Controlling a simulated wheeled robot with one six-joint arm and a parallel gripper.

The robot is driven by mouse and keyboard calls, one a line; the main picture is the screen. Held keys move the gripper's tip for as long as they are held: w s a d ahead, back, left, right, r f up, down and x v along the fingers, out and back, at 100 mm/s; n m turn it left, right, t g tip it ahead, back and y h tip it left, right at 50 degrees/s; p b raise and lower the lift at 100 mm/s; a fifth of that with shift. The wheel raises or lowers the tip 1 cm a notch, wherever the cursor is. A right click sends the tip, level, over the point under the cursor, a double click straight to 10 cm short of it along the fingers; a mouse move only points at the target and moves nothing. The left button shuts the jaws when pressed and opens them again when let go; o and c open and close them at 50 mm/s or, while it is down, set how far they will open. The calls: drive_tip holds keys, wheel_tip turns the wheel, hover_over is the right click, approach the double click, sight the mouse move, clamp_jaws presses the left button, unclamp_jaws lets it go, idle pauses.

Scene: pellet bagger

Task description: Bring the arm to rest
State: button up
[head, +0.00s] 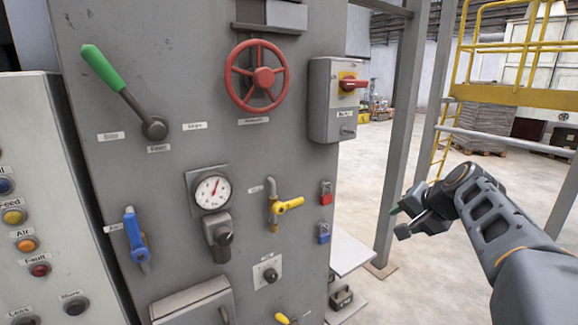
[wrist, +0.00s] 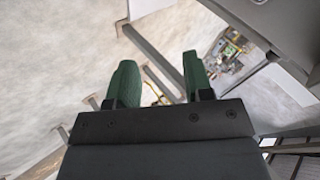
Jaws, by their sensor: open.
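My gripper (head: 398,222) is at the right of the head view, in the air to the right of the grey machine panel (head: 190,100). It touches nothing there. In the wrist view its two green fingers (wrist: 160,82) stand apart with nothing between them, and the pale floor and some beams show beyond. My arm reaches in from the lower right, bent at the wrist.
The panel carries a green-handled lever (head: 103,69), a red handwheel (head: 257,76), a red rotary switch (head: 350,84), a gauge (head: 212,192) and a yellow valve handle (head: 289,204). A button console (head: 50,130) stands left. Grey posts (head: 402,130) and yellow railings (head: 515,48) stand right.

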drive_tip(key=s+a+f+n+g+h, duration=0.1)
drive_tip(key=s+a+f+n, duration=0.3)
drive_tip(key=s+f, duration=0.4)
drive_tip(key=s+a+f+n+g+h, duration=0.1)
drive_tip(key=s+a+f+n+g, duration=0.2)
drive_tip(key=s+a+f, duration=0.3)
drive_tip(key=shift+s+a+f+n+h, duration=0.35)
drive_tip(key=shift+s+f+n, duration=0.45)
drive_tip(key=shift+s+f, duration=1.2)
